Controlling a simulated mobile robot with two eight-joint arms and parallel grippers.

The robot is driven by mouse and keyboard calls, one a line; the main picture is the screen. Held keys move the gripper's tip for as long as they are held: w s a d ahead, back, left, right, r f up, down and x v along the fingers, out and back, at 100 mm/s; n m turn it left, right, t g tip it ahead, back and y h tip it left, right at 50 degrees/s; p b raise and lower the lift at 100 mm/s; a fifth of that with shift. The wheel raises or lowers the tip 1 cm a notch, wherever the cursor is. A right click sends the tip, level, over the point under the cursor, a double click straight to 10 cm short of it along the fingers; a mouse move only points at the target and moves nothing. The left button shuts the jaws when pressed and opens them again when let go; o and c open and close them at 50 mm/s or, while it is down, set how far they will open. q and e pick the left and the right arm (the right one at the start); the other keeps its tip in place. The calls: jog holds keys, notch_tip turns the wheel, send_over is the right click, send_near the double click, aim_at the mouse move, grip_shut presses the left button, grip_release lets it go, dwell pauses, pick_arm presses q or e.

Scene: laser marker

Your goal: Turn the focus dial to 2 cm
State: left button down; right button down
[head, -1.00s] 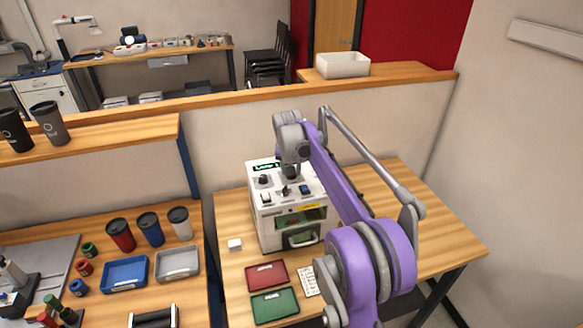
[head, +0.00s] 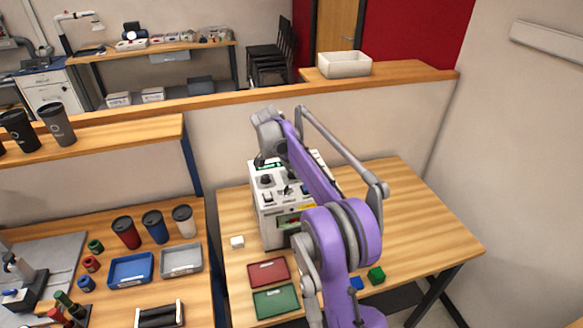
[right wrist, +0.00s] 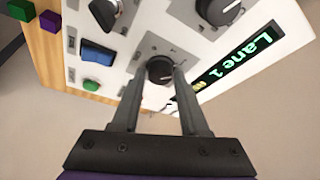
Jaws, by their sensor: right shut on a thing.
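The white laser marker (head: 271,232) stands on the right-hand wooden table, with knobs and buttons on its sloping top. In the right wrist view, the fingertips of my right gripper (right wrist: 160,76) are shut on the sides of a small black dial (right wrist: 160,68) near one end of the green "Lane 1" display (right wrist: 236,46). A larger black dial (right wrist: 217,9) sits farther up, clear of the fingers. I cannot read which dial is for focus, nor any 2 cm mark. In the head view my right arm hides the gripped dial. My left gripper is out of view.
A blue rocker switch (right wrist: 98,52) and a green button (right wrist: 91,86) lie beside the gripped dial. A red tray (head: 268,271) and a green tray (head: 275,300) lie before the machine. The table's right side is clear.

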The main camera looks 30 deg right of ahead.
jog(key=shift+f+m, duration=0.1)
jog(key=shift+m, duration=0.2)
jog(key=shift+c, duration=2.1)
grip_release()
jog(key=w+v, duration=0.1)
jog(key=v, duration=1)
jog(key=shift+s, duration=0.35)
